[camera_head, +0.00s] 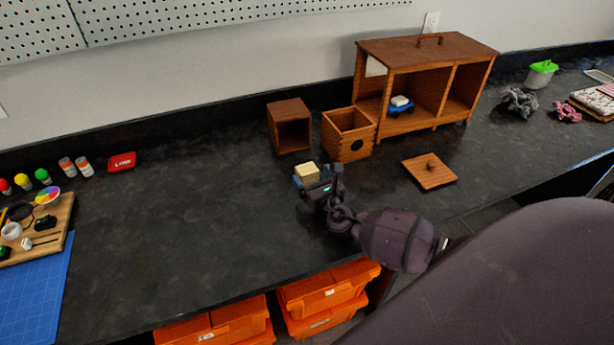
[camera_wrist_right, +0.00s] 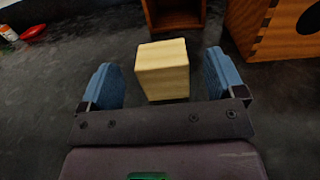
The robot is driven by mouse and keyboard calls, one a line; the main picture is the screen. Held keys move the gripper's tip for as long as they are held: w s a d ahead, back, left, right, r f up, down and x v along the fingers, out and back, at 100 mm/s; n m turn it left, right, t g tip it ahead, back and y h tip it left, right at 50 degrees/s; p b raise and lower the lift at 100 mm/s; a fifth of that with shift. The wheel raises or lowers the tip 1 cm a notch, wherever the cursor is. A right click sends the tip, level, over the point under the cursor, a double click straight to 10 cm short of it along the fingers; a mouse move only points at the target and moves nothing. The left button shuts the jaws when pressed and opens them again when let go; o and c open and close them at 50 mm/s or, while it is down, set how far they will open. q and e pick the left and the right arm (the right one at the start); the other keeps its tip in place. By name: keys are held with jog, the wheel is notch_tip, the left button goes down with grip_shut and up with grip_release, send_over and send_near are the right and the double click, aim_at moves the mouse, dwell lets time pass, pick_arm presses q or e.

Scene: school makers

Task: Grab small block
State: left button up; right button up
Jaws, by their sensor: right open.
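A small pale wooden block (camera_head: 308,171) sits on the dark counter, in front of the wooden boxes. In the right wrist view the block (camera_wrist_right: 163,71) stands between the two blue fingers of my right gripper (camera_wrist_right: 162,84), with a gap to the finger on each side. My right gripper (camera_head: 306,180) is open. In the head view it partly hides the near side of the block. My left gripper does not show in either view.
Behind the block stand an open wooden cube (camera_head: 273,128) and a wooden box with a round hole (camera_head: 333,145). A wooden cabinet (camera_head: 425,51) is behind them. A square lid (camera_head: 430,184) lies to the right. The counter (camera_head: 190,215) is clear to the left.

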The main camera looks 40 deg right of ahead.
aim_at(304, 165)
jog(key=shift+w+d+f, duration=0.1)
jog(key=shift+w+d, duration=0.15)
jog(key=shift+w, duration=1)
jog(key=shift+w+d+f, duration=0.1)
jog(key=shift+w+d, duration=0.1)
jog(key=shift+w, duration=1.05)
